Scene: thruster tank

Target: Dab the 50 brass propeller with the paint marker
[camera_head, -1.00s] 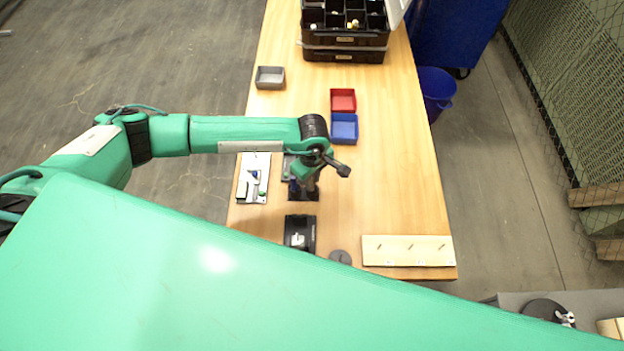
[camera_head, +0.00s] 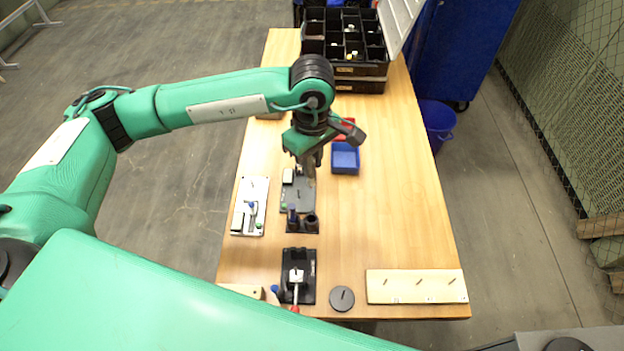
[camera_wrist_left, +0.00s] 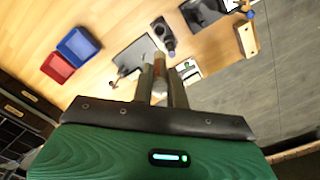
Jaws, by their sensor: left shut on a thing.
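My left gripper (camera_head: 311,176) hangs over the dark grey plate (camera_head: 299,201) on the table. In the left wrist view its two fingers (camera_wrist_left: 159,88) are shut on a slim pale stick with a reddish band, which looks like the paint marker (camera_wrist_left: 159,68). A black holder (camera_head: 302,225) stands just in front of the grey plate, with a blue upright piece and a round cup. In the left wrist view the grey plate (camera_wrist_left: 131,56) lies beyond the fingertips. I cannot pick out the brass propeller for certain. My right gripper is not in view.
A blue bin (camera_head: 345,158) and a partly hidden red bin (camera_head: 349,123) stand close right of the gripper. A white plate (camera_head: 243,220) lies left, a black fixture (camera_head: 298,266) nearer, and a pegged wooden board (camera_head: 417,297) at front right. The table's right middle is clear.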

